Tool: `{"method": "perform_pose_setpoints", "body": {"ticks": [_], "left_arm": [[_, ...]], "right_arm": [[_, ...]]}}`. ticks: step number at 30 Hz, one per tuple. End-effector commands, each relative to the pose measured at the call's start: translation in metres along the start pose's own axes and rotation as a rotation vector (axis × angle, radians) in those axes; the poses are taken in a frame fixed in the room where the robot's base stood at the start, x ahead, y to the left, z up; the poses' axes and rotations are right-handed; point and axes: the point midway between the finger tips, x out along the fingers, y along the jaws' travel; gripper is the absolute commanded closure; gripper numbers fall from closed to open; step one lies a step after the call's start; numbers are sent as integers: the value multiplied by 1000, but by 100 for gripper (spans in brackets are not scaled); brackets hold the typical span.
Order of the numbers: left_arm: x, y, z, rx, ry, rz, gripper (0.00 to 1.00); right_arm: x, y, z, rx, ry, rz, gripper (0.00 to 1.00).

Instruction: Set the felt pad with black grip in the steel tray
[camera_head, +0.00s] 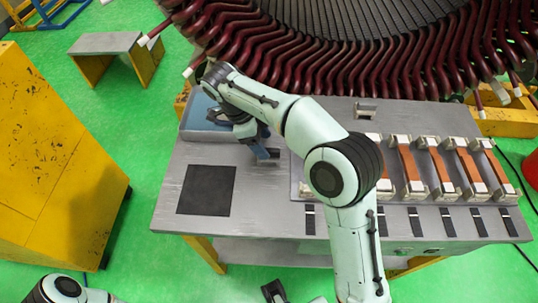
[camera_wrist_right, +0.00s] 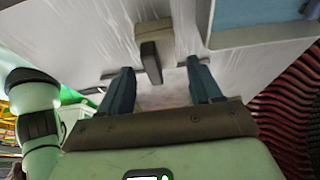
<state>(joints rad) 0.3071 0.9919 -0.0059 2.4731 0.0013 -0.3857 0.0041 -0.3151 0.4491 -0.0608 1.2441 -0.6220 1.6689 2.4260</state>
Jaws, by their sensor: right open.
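The felt pad with black grip (camera_wrist_right: 151,62) stands on the grey table as a small grey-brown block with a darker part. It is just beyond and between my right fingertips in the right wrist view. In the head view my right gripper (camera_head: 262,150) mostly hides it. My right gripper, with blue fingers, also shows in the wrist view (camera_wrist_right: 160,75); it is open, pointing down at the table, and empty. The steel tray (camera_head: 184,133), with a blue inside, lies just left of it; its rim shows at top right in the wrist view (camera_wrist_right: 262,40). My left gripper (camera_head: 272,291) is partly cut off at the bottom edge.
A dark square mat (camera_head: 207,190) lies at the table's left front. A rack of copper-coloured coils with white ends (camera_head: 436,166) fills the right side. The large stator with dark red windings (camera_head: 290,60) rises behind. A yellow block (camera_head: 50,150) stands left of the table.

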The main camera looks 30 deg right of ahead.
Motion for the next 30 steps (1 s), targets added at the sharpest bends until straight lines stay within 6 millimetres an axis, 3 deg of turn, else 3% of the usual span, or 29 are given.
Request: {"method": "perform_pose_setpoints", "body": {"ticks": [11,20,24,30], "left_arm": [[9,-3,0,-1,-3,-1,57],[9,-3,0,-1,-3,-1,57],[9,-3,0,-1,-3,-1,57],[9,-3,0,-1,-3,-1,57]], "right_arm": [[48,2,1,0,0,2,36],[52,1,2,-2,-2,-1,36],[52,1,2,-1,-2,0,77],[52,1,2,-1,-2,0,82]]}}
